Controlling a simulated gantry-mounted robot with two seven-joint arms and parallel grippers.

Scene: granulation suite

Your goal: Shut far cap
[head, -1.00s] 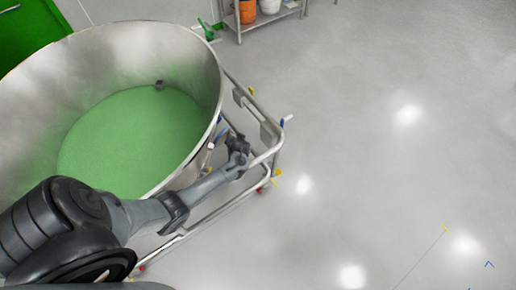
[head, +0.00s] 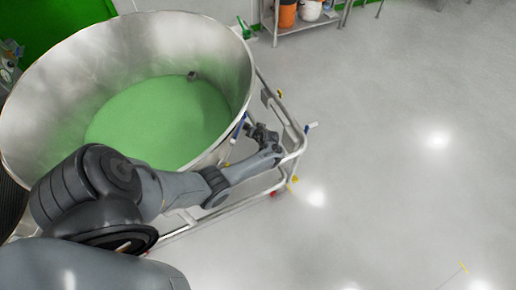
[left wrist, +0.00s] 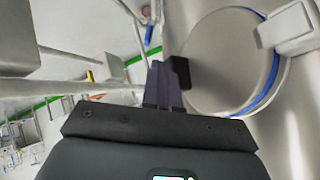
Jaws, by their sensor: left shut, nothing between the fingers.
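A round steel cap (left wrist: 222,62) with a blue ring along its right edge fills the right half of the left wrist view. A metal bracket (left wrist: 288,28) joins its upper right edge, and a dark block (left wrist: 180,72) sits at its left edge. I cannot tell whether the cap is seated. In the head view only a blue strip (head: 240,125) shows at the bowl's outer side. My left gripper (head: 262,134) is outside the bowl, by the frame. Its fingers (left wrist: 163,84) are shut and empty, close beside the dark block; contact is unclear. My right gripper is not in view.
The large steel bowl (head: 226,60) holds green material (head: 160,120). A shelf (head: 300,24) stands at the back. The floor (head: 400,180) at right is clear.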

